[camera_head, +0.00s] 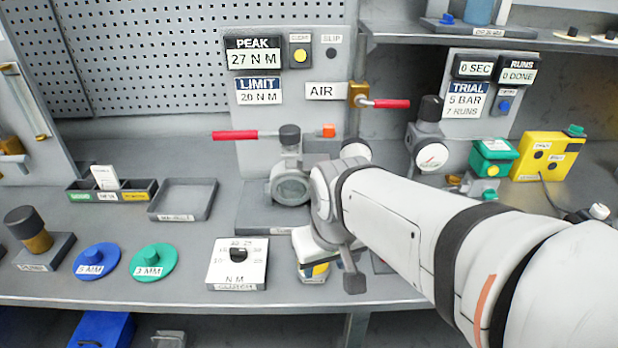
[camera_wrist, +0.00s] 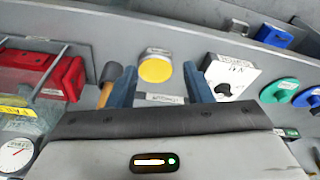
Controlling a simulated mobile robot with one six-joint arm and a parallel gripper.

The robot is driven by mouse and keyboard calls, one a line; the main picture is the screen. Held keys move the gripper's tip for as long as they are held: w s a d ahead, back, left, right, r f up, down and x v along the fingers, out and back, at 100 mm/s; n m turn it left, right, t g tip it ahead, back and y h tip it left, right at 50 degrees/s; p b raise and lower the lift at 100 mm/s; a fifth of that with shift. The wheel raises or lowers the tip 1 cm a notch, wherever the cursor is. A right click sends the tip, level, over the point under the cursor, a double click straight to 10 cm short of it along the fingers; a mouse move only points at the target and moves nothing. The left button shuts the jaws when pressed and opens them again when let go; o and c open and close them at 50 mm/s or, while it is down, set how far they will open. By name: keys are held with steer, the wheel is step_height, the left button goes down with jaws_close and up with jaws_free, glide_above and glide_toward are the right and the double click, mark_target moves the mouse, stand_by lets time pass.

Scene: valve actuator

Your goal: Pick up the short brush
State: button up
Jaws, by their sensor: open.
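My gripper (camera_wrist: 157,70) is open and empty, its two blue fingers spread in the wrist view. A tool with a wooden handle and dark head (camera_wrist: 108,78) lies just outside the left finger; it may be the short brush, but I cannot tell for sure.
The dial block (camera_head: 238,264) and the green (camera_head: 153,262) and blue (camera_head: 97,261) discs stand left of the jar. The valve with its red lever (camera_head: 236,135) rises behind. An empty grey tray (camera_head: 183,199) lies back left. Red blocks (camera_wrist: 65,78) show left in the wrist view.

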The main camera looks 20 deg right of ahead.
steer(key=w+d+r+n+g+p, duration=0.1)
steer(key=w+d+p, duration=0.2)
steer(key=w+d+r+n+p, duration=0.1)
steer(key=w+d+n+p, duration=0.1)
steer(key=w+d+p, duration=0.1)
steer(key=w+d+r+n+g+p, duration=0.1)
steer(key=w+d+n+p, duration=0.1)
steer(key=w+d, duration=0.3)
steer(key=shift+w+d+r+g+p, duration=0.1)
steer(key=shift+d+r+g+p, duration=0.05)
steer(key=shift+r+g+p, duration=0.2)
steer(key=shift+w+d+f, duration=0.1)
steer(key=shift+d+f, duration=0.1)
steer(key=shift+f, duration=0.05)
steer(key=f, duration=0.2)
steer(key=f+p, duration=0.1)
steer(key=f, duration=0.4)
steer(key=shift+w+f+p, duration=0.25)
steer(key=shift+p, duration=0.1)
steer(key=shift+n, duration=0.3)
jaws_close()
